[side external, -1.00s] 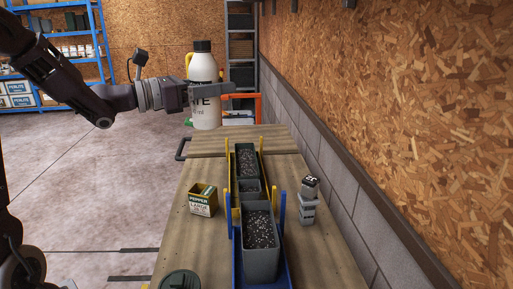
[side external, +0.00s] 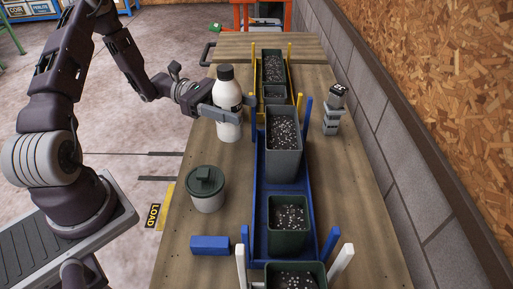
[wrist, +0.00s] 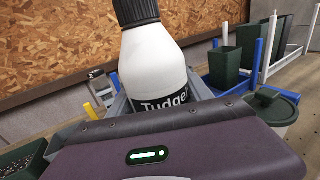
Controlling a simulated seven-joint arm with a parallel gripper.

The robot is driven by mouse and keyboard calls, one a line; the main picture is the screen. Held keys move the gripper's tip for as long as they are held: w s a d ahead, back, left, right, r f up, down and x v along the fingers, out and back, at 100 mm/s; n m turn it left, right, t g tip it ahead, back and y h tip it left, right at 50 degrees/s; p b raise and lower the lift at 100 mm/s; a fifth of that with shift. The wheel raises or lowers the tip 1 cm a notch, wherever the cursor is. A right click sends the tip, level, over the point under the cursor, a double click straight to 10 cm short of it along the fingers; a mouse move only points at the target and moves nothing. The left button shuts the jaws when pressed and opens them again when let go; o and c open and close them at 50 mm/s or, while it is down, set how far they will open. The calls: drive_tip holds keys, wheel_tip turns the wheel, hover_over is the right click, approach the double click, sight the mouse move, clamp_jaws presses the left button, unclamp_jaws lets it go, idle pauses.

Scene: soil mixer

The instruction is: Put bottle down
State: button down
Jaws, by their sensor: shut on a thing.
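The white bottle (side external: 228,103) with a black cap and dark label is upright at the left side of the wooden table (side external: 180,215). My gripper (side external: 238,110) is shut on it around the middle. Its base is at or very near the tabletop; I cannot tell whether it touches. In the wrist view the bottle (wrist: 155,55) stands between my fingers with its cap cut off by the top edge. The gripper body hides its lower part there.
Right of the bottle is a blue tray (side external: 258,195) with soil-filled pots, including a tall grey pot (side external: 284,150). A lidded tub (side external: 206,188) and a blue block (side external: 210,245) stand nearer. A grey stacked object (side external: 333,110) is by the wall. Bare tabletop lies between bottle and tub.

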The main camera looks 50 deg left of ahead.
sight(241, 127)
wheel_tip(241, 127, down, 6)
drive_tip(key=shift+r, duration=0.2)
drive_tip(key=shift+f, duration=0.1)
drive_tip(key=c, duration=0.7)
unclamp_jaws()
drive_tip(key=shift+a, duration=0.3)
drive_tip(key=shift+o, duration=0.3)
drive_tip(key=v, duration=1.1)
drive_tip(key=shift+s, duration=0.1)
drive_tip(key=shift+o, duration=1.4)
drive_tip(key=shift+s+a, duration=0.1)
drive_tip(key=shift+a, duration=0.05)
